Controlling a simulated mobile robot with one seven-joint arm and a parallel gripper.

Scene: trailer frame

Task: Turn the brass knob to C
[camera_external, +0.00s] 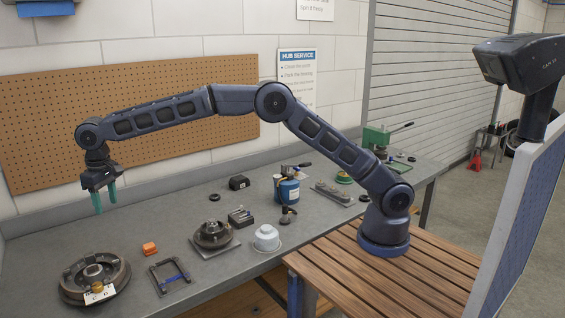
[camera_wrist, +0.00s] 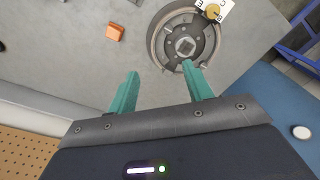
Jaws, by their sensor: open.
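The brass knob (camera_external: 97,287) sits on a white lettered plate (camera_external: 100,295) at the front of a round brake drum assembly (camera_external: 72,276), on the bench's near left. In the wrist view the brass knob (camera_wrist: 213,11) is at the top, on the lettered plate (camera_wrist: 226,13), where letters including C, B and E partly show. The knob's pointing direction is too small to tell. My gripper (camera_external: 105,204) hangs above the bench, up and behind the drum, with green fingers apart and empty. In the wrist view my gripper (camera_wrist: 162,80) is open, with the drum (camera_wrist: 160,38) beyond its right finger.
An orange block (camera_external: 149,248) lies right of the drum, with a dark frame (camera_external: 170,276) near it. A hub on a plate (camera_external: 213,235), a white domed part (camera_external: 267,238) and a blue canister (camera_external: 287,190) stand further right. A pegboard (camera_external: 40,130) is behind.

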